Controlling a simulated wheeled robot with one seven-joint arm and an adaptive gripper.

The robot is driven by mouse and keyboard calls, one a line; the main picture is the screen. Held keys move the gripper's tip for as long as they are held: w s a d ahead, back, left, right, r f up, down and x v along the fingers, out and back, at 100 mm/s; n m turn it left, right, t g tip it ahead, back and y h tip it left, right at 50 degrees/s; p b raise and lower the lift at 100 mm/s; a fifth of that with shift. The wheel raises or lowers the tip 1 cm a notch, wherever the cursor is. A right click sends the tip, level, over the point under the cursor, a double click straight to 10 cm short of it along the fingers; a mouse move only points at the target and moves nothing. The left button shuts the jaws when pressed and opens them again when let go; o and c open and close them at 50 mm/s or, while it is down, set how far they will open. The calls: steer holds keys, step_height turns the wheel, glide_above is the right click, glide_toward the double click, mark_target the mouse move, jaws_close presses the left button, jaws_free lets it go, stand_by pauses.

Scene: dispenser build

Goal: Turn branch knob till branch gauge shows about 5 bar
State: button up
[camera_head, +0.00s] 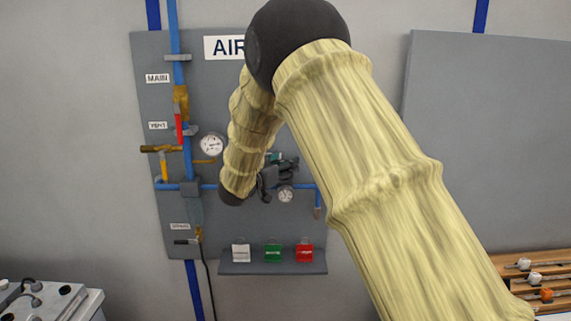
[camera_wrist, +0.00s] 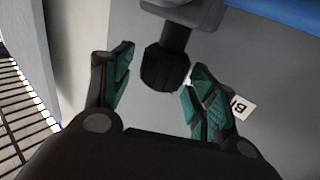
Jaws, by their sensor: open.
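The branch knob (camera_wrist: 165,68) is a black ribbed knob under a grey body in the wrist view. My gripper (camera_wrist: 158,62) is open, with one teal-padded finger on each side of the knob. A gap shows at the left finger; the right fingertip is very close to the knob, and I cannot tell if it touches. In the head view my gripper (camera_head: 272,177) is at the panel, hiding the knob. The small branch gauge (camera_head: 286,195) shows just below it, its needle too small to read. A partly hidden label starting "B" (camera_wrist: 240,107) is by the right finger.
A shelf (camera_head: 272,268) with white, green and red tags is below my gripper. My arm covers the panel's right part.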

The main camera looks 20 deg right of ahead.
steer(key=v, duration=1.1)
steer(key=s+d+f+n+y+b, duration=0.1)
steer(key=d+f+n+y, duration=0.1)
steer(key=f, duration=0.8)
steer(key=s+d+f+n+y, duration=0.1)
steer(key=f+n+y, duration=0.1)
steer(key=f, duration=0.8)
steer(key=s+d+f+n+g+y, duration=0.1)
steer(key=s+f+y, duration=0.1)
steer(key=s+f, duration=0.35)
steer(key=s+f+n+y+b, duration=0.1)
steer(key=s+f, duration=0.2)
steer(key=f, duration=0.5)
steer(key=s+d+f+n+g+y, duration=0.1)
steer(key=s+f+n+y, duration=0.1)
steer(key=s+f, duration=0.35)
steer(key=s+f+n+g+y+b, duration=0.1)
steer(key=s+f+g+y, duration=0.25)
steer(key=s+f, duration=1.3)
steer(key=s+f+g+y, duration=0.1)
steer(key=s+f+g, duration=0.1)
steer(key=s, duration=0.9)
steer(key=s+f+g+b, duration=0.1)
steer(key=s+f+g, duration=0.2)
steer(key=s, duration=0.9)
steer(key=shift+s+f+n+g+y, duration=0.2)
steer(key=shift+n+g+y, duration=0.15)
steer(key=shift+n+g, duration=0.1)
